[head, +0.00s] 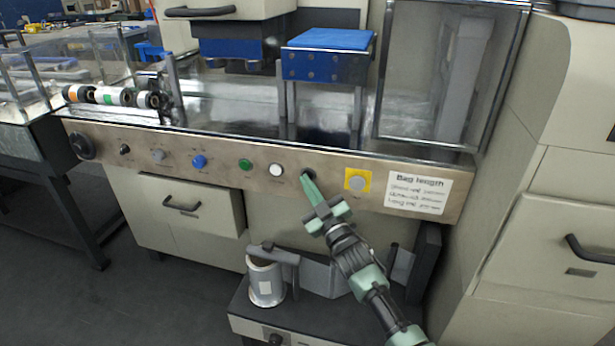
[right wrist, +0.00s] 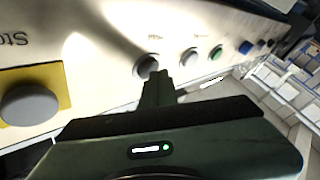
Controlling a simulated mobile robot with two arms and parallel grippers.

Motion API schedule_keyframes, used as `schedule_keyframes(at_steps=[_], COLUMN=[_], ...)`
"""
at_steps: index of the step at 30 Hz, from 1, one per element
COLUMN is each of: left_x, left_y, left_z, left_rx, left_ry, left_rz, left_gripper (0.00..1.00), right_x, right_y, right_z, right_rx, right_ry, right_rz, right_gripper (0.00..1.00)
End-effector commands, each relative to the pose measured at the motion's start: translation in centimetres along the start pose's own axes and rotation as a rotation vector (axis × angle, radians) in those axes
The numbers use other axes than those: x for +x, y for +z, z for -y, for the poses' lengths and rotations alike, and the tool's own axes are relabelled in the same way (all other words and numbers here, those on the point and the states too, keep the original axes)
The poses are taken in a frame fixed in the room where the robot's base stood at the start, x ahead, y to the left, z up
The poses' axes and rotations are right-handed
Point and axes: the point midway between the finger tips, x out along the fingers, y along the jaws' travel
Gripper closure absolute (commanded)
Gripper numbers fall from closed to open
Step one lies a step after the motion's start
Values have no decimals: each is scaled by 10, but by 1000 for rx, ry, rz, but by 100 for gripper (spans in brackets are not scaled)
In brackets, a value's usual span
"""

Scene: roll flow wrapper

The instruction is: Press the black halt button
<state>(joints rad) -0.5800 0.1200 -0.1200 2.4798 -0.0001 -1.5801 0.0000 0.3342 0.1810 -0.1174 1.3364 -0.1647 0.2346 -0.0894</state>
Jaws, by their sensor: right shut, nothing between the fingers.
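The black button (head: 307,173) sits on the machine's beige front panel, between the white button and the yellow-backed grey button. My right gripper (head: 308,181) is shut and empty, and its fingertips are at the black button, partly covering it in the head view. In the right wrist view, the dark button (right wrist: 146,66) shows just beyond the tips of the shut fingers (right wrist: 159,78). I cannot tell whether the tips touch it. My left gripper is not in view.
On the same panel are a white button (head: 276,170), a green button (head: 245,164), a blue button (head: 199,162) and a grey button on a yellow plate (head: 357,183). A "Bag length" label (head: 418,190) is at the right. A grey canister (head: 265,283) stands below.

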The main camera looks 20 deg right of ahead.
Motion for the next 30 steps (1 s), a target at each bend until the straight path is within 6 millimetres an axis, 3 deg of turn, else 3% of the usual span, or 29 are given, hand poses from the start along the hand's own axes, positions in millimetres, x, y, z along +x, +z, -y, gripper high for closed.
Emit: schedule_keyframes(at_steps=[20,30], left_x=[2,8], left_y=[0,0], left_z=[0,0], left_rx=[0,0], left_ry=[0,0], left_rz=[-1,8], left_gripper=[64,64], right_x=[4,-6], right_y=[2,-6], right_z=[-3,4], right_rx=[0,1], right_ry=[1,0], right_rz=[0,1], right_gripper=[100,100])
